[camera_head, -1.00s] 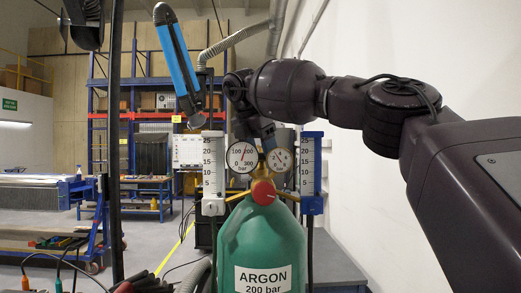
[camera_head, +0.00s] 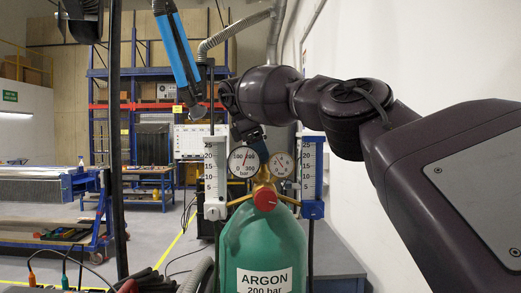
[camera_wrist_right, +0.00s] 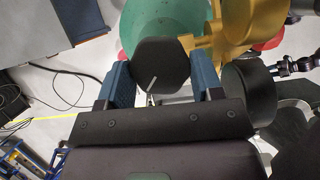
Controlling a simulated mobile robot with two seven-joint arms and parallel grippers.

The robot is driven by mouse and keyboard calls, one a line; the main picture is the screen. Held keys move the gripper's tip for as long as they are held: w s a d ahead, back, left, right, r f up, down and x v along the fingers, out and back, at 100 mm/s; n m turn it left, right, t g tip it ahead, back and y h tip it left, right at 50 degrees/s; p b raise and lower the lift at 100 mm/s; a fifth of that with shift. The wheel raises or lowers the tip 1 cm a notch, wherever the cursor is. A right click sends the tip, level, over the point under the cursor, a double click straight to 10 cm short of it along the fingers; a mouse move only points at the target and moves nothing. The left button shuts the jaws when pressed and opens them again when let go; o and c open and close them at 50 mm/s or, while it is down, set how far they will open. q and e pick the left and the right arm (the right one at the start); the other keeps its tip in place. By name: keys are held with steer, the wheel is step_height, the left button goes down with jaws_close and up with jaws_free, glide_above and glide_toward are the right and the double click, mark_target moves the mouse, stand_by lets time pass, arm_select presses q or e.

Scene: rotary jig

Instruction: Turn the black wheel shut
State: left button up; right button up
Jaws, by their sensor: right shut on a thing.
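The black wheel (camera_wrist_right: 161,62) shows in the right wrist view, with a short pale mark on its face. The two blue fingers of my right gripper (camera_wrist_right: 163,78) are shut on it, one on each side. In the head view my right gripper (camera_head: 246,130) is behind and above the gauges, and the wheel is hidden there. The brass regulator (camera_head: 265,178) sits on top of the green argon cylinder (camera_head: 262,243); its brass body (camera_wrist_right: 235,30) is beside the wheel in the wrist view.
Two round gauges (camera_head: 243,161) and two flow tubes (camera_head: 215,180) flank the regulator. A red knob (camera_head: 265,200) faces the camera. A blue arm-like fixture (camera_head: 177,45) hangs above left. A white wall rises at the right.

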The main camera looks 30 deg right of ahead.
steer(key=shift+w+r+m+g, duration=0.1)
steer(key=shift+m+g, duration=0.2)
steer(key=shift+m, duration=0.8)
steer(key=shift+m+y, duration=0.5)
steer(key=shift+m, duration=0.2)
steer(key=o, duration=0.9)
steer(key=shift+o, duration=0.2)
steer(key=shift+n+h, duration=0.3)
steer(key=shift+n, duration=0.8)
steer(key=shift+n, duration=0.5)
